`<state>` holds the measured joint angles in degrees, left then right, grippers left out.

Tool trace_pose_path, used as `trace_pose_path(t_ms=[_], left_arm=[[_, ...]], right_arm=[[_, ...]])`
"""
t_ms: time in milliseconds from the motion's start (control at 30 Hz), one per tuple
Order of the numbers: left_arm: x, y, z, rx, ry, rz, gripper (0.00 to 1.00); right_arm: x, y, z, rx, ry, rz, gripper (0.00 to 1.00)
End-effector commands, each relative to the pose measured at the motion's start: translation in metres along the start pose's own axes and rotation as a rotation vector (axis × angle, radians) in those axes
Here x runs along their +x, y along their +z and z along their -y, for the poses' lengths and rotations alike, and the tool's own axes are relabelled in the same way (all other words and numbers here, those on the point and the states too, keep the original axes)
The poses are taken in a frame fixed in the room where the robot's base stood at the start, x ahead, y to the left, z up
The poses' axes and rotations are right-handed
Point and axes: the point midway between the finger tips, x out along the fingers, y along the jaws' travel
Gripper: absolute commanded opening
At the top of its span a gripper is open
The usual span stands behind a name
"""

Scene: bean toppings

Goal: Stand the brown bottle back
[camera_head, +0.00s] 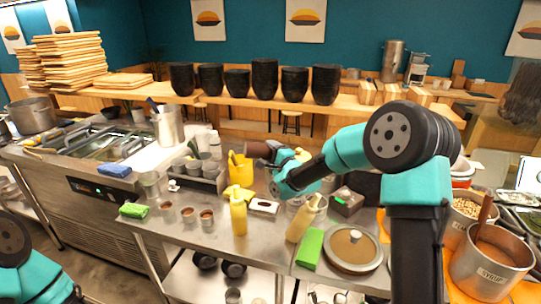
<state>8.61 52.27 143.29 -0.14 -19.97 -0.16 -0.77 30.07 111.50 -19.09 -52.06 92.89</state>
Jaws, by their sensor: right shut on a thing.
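The brown bottle (260,149) is in the head view, tilted far over above the back of the steel counter, close to a yellow container. My right gripper (279,168) is shut on it; the jaws and part of the bottle are hard to make out. A yellow squeeze bottle (238,215) stands upright on the counter in front of it. My left gripper is out of view.
A yellow container (241,170) and a grey caddy of cups (201,175) stand left of my right gripper. Small filled cups (188,214) stand further left.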

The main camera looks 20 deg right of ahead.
Motion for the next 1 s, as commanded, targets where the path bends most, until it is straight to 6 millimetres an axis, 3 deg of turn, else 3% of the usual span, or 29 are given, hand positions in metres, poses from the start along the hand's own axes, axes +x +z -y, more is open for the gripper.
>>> trace_pose_path(t_ms=[500, 1000], left_arm=[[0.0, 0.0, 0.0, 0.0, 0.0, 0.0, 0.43], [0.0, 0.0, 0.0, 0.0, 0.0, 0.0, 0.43]], right_arm=[[0.0007, 0.0015, 0.0052, -0.454, 0.188, 0.0, 0.54], [0.0009, 0.0012, 0.0054, -0.762, 0.317, -0.002, 0.54]])
